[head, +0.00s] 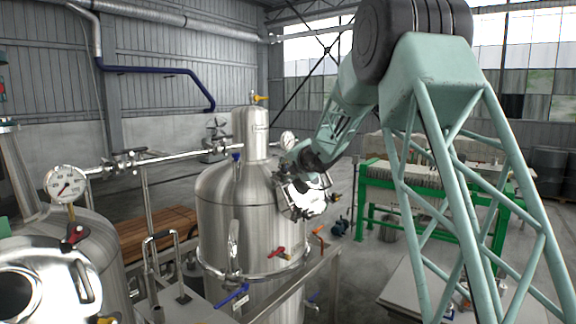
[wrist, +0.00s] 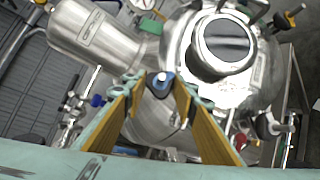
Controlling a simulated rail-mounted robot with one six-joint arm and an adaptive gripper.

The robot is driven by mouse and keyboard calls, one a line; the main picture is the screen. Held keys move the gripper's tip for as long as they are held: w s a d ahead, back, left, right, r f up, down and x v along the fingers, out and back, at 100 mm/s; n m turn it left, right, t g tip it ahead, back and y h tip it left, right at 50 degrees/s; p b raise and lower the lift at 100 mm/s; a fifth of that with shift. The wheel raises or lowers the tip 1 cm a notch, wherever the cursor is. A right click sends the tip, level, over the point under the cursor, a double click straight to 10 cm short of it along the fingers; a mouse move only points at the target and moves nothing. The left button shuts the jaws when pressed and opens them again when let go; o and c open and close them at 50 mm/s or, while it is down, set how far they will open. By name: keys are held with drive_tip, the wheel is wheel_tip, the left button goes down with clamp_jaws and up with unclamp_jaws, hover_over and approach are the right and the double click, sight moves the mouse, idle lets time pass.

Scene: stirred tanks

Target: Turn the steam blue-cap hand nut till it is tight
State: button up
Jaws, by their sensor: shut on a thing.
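The blue-cap hand nut (wrist: 163,77) shows in the wrist view as a small blue tip with a grey body. It sits beside the round manway lid (wrist: 222,42) of the steel tank. My gripper (wrist: 162,88) has its two yellow-lined fingers on either side of the nut and is shut on it. In the head view, my gripper (head: 291,180) is at the upper right shoulder of the middle steel tank (head: 230,215), by the shiny lid (head: 310,199). The nut itself cannot be made out there, and its thread is hidden.
The tank's domed neck (wrist: 97,30) rises to the left. A pipe with a pressure gauge (head: 66,183) runs left of the tank. A green-framed press (head: 430,190) stands behind at right.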

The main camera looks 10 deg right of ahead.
drive_tip(key=shift+m+g+p, duration=0.3)
drive_tip(key=shift+m+p, duration=0.25)
drive_tip(key=shift+m, duration=0.15)
drive_tip(key=o, duration=0.8)
drive_tip(key=shift+o, duration=0.2)
drive_tip(key=shift+r, duration=0.1)
drive_tip(key=v, duration=1.2)
drive_tip(key=shift+a, duration=0.15)
